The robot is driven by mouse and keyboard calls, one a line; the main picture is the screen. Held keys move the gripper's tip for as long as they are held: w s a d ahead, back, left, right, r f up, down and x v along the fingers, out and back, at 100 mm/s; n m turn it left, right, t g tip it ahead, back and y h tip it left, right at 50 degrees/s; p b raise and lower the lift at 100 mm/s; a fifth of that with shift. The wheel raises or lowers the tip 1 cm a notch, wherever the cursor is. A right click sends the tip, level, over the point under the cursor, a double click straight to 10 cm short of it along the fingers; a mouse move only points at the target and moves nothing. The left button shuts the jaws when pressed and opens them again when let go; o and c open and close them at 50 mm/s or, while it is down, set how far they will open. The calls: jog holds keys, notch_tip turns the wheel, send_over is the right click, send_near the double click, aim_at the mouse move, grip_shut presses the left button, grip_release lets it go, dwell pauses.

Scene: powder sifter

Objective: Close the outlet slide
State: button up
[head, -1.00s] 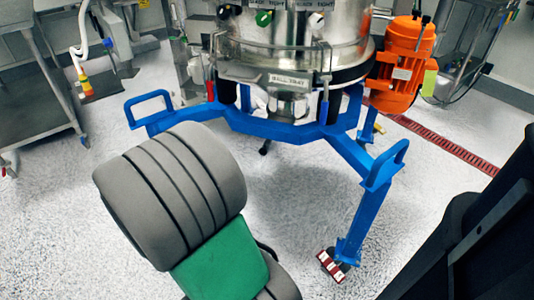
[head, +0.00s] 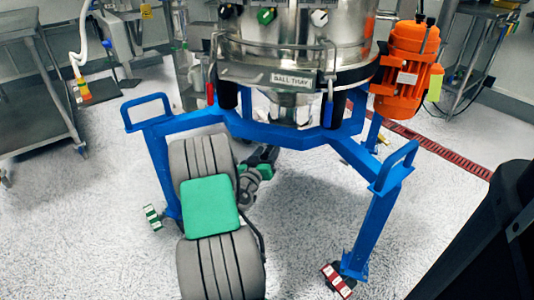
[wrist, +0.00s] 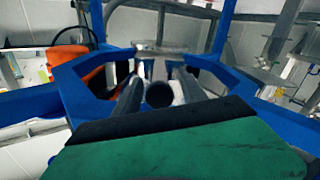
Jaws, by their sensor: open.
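In the wrist view, a steel outlet part (wrist: 159,47) shows beyond the blue ring. I cannot clearly make out the outlet slide or its position in either view. My gripper is open, and I see nothing held.
The blue frame (head: 270,133) surrounds the space above my gripper, with legs and handles left and right. The orange motor (head: 406,68) is at the right. A steel table (head: 37,90) stands at the left.

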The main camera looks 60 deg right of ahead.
grip_shut()
dwell(0.5)
dwell(0.8)
